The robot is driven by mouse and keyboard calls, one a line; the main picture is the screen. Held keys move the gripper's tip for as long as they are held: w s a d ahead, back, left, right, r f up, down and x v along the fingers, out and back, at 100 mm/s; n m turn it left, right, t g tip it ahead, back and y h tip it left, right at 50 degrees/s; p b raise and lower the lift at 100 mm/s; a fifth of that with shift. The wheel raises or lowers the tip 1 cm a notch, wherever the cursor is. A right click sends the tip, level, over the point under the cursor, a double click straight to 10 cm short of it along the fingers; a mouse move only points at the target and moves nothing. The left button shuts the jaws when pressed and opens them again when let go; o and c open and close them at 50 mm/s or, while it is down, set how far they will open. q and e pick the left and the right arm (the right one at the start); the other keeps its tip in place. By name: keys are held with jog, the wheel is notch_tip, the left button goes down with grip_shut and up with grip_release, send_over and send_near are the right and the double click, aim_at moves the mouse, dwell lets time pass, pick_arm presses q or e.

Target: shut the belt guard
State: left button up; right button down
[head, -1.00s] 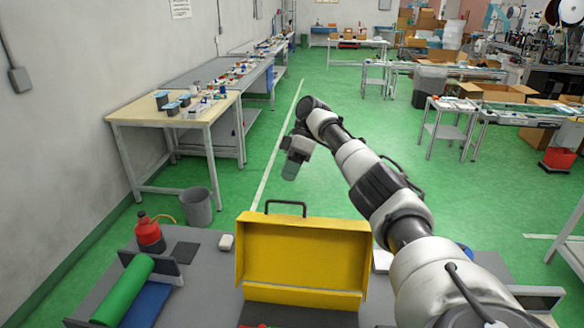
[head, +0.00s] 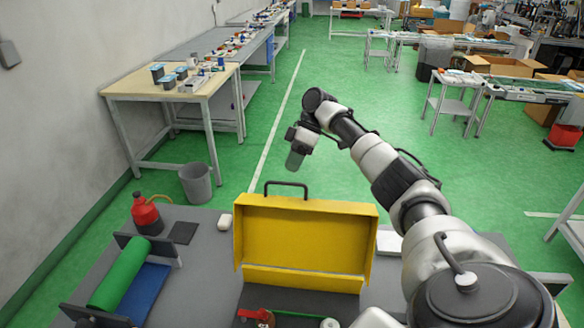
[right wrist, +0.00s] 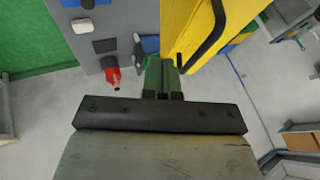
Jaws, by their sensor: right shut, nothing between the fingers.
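The belt guard is a yellow open-faced cover (head: 305,238) that stands raised on the grey bench, its hollow side facing me. A dark handle (head: 286,185) is on its top edge. My right gripper (head: 293,164) hangs beyond and just above the handle, pointing down, and appears apart from it. In the right wrist view the fingers (right wrist: 163,78) are shut and empty, with the yellow guard (right wrist: 186,30) and its dark handle (right wrist: 212,38) close by on the right. My left gripper is in neither view.
A red lever part (head: 256,317) and a pale roller end (head: 330,323) show in front of the guard. A green roller (head: 120,275), a red can (head: 145,214) and a white block (head: 225,222) are to its left. A grey bin (head: 196,184) stands on the floor.

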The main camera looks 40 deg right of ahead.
jog(key=s+a, duration=0.1)
jog(key=s+a+p, duration=0.1)
jog(key=shift+s+a+f+p, duration=0.15)
jog(key=shift+a+p, duration=0.15)
jog(key=shift+a, duration=0.05)
jog(key=shift+d, duration=0.1)
